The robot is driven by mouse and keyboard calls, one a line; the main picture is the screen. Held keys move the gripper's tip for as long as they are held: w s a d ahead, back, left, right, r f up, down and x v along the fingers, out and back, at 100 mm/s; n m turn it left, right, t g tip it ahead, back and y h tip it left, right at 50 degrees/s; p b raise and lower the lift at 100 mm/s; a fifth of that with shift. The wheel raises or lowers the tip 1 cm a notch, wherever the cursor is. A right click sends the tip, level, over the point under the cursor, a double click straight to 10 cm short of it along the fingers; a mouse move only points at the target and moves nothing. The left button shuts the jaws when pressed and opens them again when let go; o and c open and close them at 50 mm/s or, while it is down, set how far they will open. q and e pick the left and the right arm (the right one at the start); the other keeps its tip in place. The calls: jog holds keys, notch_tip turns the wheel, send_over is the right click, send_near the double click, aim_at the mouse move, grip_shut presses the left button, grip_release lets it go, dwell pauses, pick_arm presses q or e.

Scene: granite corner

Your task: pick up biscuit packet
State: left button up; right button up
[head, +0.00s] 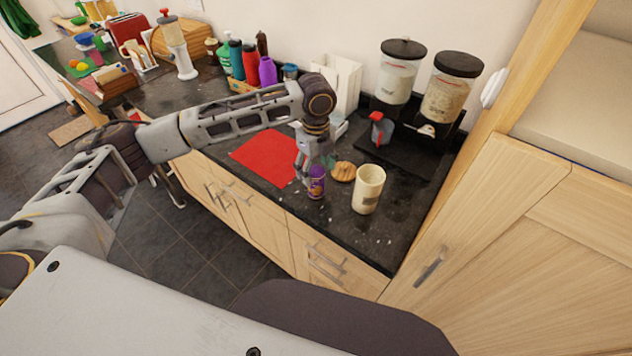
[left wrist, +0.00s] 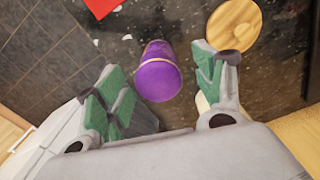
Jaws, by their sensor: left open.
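The biscuit packet looks to be the purple cylinder (head: 316,184) standing on the dark granite counter near its front edge. In the left wrist view the purple packet (left wrist: 158,78) lies between and slightly beyond my open fingers, with a pale band round it. My left gripper (head: 313,166) reaches down from above, just behind and over the packet. Its green-padded fingers (left wrist: 160,84) are spread, with a visible gap on either side of the packet. My right gripper is not in view.
A cream canister (head: 367,190) stands close to the right of the packet, and a round wooden piece (head: 343,172) lies just behind. A red mat (head: 276,157) lies to the left. Two dispensers (head: 447,88) stand at the back right. Small pale flecks dot the counter.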

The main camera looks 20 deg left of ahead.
pick_arm(q)
jog(key=f, duration=0.3)
jog(key=shift+s+f+p, duration=0.15)
jog(key=shift+s+p, duration=0.1)
jog(key=shift+p, duration=0.05)
jog(key=shift+f, duration=0.8)
jog(key=c, duration=1.2)
jog(key=shift+r, duration=0.1)
notch_tip(320, 180, up, 10)
jog(key=shift+f+b, duration=0.1)
jog(key=shift+b, duration=0.25)
jog(key=shift+d+r, duration=0.1)
jog(key=shift+r, duration=0.1)
